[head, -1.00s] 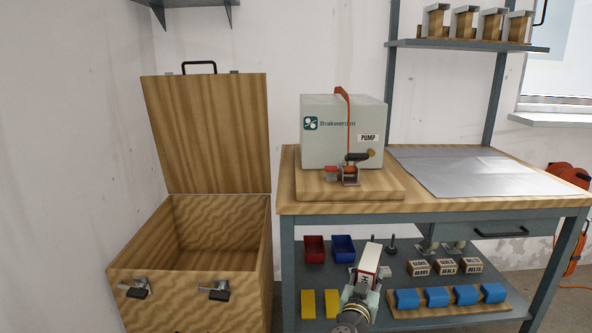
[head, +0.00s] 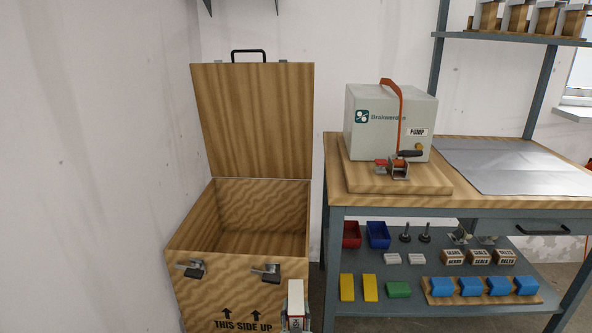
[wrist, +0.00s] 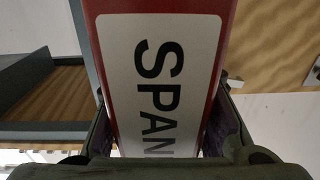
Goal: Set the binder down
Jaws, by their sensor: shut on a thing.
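The binder (wrist: 165,85) is red with a white label reading "SPAN" in the wrist view, running on past the gripper body. My gripper (wrist: 163,120) is shut on it, with one dark finger on each side. In the head view the binder (head: 295,302) shows upright at the bottom, in front of the wooden crate's right front edge. Most of my gripper is out of the head view, below the binder.
The open wooden crate (head: 205,300) looks empty, with its lid (head: 252,120) raised. The workbench (head: 440,196) to the right carries a boxed pump (head: 385,125) and a grey sheet (head: 520,165). Its lower shelf (head: 440,308) holds bins, blocks and small boxes.

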